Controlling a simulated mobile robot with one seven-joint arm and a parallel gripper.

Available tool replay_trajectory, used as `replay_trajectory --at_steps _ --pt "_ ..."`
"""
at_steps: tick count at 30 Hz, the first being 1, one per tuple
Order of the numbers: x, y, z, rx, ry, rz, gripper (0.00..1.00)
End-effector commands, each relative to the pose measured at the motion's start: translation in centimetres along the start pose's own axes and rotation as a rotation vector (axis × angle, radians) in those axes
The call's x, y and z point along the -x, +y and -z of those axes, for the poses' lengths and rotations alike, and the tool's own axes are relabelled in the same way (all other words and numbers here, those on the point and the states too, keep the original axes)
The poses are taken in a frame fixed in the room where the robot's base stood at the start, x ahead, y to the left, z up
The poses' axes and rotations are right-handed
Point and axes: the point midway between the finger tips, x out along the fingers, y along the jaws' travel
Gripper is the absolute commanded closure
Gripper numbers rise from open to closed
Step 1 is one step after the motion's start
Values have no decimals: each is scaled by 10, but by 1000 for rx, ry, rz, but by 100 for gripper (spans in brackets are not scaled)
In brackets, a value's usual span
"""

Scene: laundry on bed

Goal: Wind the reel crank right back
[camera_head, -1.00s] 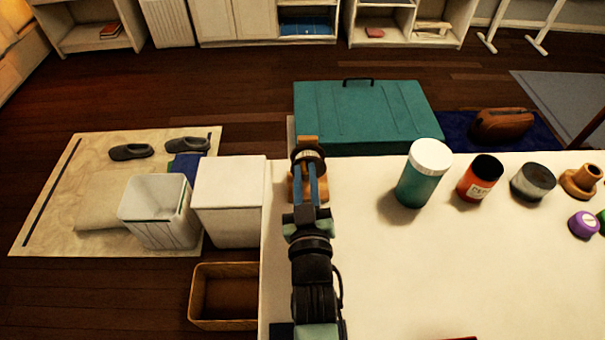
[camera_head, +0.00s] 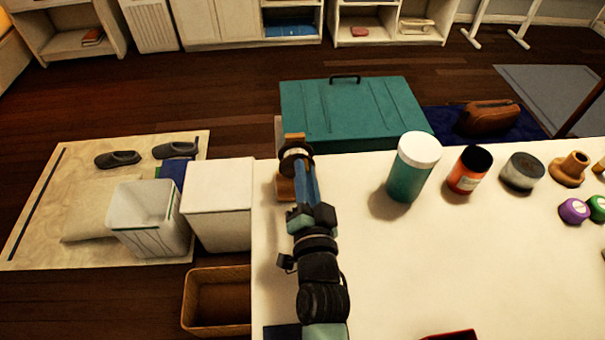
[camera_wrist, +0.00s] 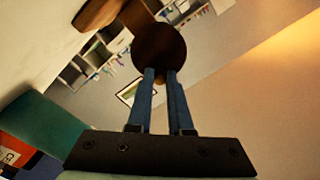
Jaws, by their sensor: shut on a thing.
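The reel (camera_head: 294,138) stands at the left edge of the white table, with a wooden frame and a dark round spool. In the wrist view a dark brown disc (camera_wrist: 159,46) of the reel faces me, just beyond my fingertips. My gripper (camera_head: 302,166) reaches to the reel from the near side, its blue fingers close together. In the wrist view my gripper (camera_wrist: 160,75) has its fingertips at the disc's lower edge, around a small brown crank knob (camera_wrist: 160,80). The rest of the crank is hidden by the fingers and disc.
To the right on the table (camera_head: 400,270) stand a teal jar (camera_head: 411,175), an orange jar (camera_head: 467,175), a grey jar (camera_head: 522,172) and small lids. A green case (camera_head: 350,110) lies beyond. The table's middle is clear.

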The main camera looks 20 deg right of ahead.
Motion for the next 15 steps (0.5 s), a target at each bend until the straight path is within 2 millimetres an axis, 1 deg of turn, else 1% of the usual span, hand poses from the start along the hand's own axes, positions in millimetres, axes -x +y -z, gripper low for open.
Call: replay_trajectory --at_steps 1,15 --pt "0 3 -2 -46 -3 -3 100" --pt "0 13 -3 -492 0 -4 100"
